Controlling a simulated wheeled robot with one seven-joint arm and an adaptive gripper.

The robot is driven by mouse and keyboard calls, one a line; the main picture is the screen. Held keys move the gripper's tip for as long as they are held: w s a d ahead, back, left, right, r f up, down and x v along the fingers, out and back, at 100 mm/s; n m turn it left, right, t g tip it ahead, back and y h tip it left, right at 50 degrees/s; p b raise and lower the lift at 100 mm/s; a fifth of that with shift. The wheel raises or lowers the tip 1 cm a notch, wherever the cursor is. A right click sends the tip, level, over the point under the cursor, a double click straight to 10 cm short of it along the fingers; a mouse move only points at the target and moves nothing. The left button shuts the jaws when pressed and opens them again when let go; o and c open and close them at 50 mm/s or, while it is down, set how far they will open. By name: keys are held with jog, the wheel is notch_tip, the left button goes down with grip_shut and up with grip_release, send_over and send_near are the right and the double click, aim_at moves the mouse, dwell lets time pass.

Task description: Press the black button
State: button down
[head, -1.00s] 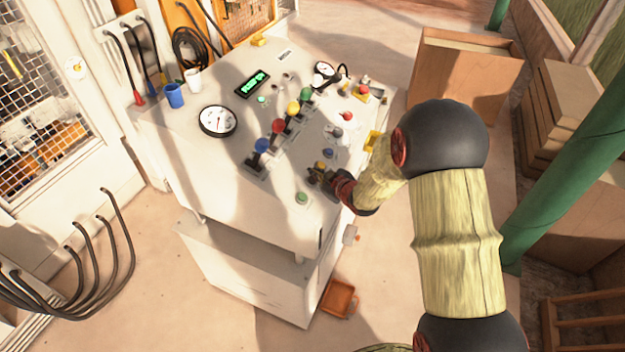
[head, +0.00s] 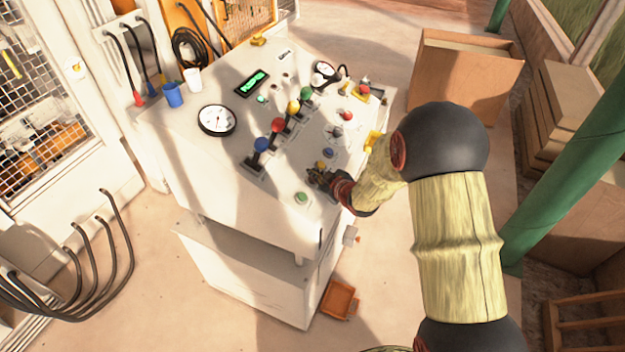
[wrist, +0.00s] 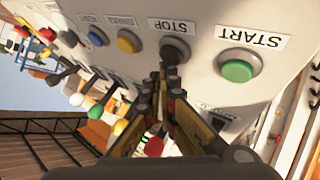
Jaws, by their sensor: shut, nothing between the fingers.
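The black button (wrist: 174,49) sits in a grey ring below a STOP label in the wrist view. My gripper (wrist: 171,74) is shut and empty, its fingertips at the lower edge of the black button; I cannot tell whether they touch it. In the head view my gripper (head: 316,178) is low over the near right part of the white console top (head: 225,180). It hides the black button there. A green button (wrist: 237,70) with a START label is to the right in the wrist view, and a yellow button (wrist: 129,41) is to the left.
Levers with coloured knobs, such as a blue one (head: 261,145) and a red one (head: 278,125), stand left of my gripper. A blue button (head: 328,152) is just behind it. A round gauge (head: 217,120) and a green display (head: 252,82) lie farther left.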

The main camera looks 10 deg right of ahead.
jog(key=shift+w+a+f+b, duration=0.1)
jog(key=shift+a+f+b, duration=0.05)
jog(key=shift+f+b, duration=0.35)
dwell(0.4)
jog(key=shift+r, duration=0.2)
jog(key=shift+s+d+r+p, duration=0.15)
jog(key=shift+d+r+p, duration=0.1)
jog(key=shift+r, duration=0.15)
jog(key=shift+s+d+r+p, duration=0.1)
jog(key=shift+r+p, duration=0.15)
jog(key=shift+r, duration=0.1)
notch_tip(320, 180, up, 6)
jog(key=s+d+p, duration=0.1)
jog(key=d+p, duration=0.1)
jog(key=p, duration=0.2)
jog(key=shift+s+f, duration=0.25)
jog(key=shift+f, duration=0.1)
dwell(0.5)
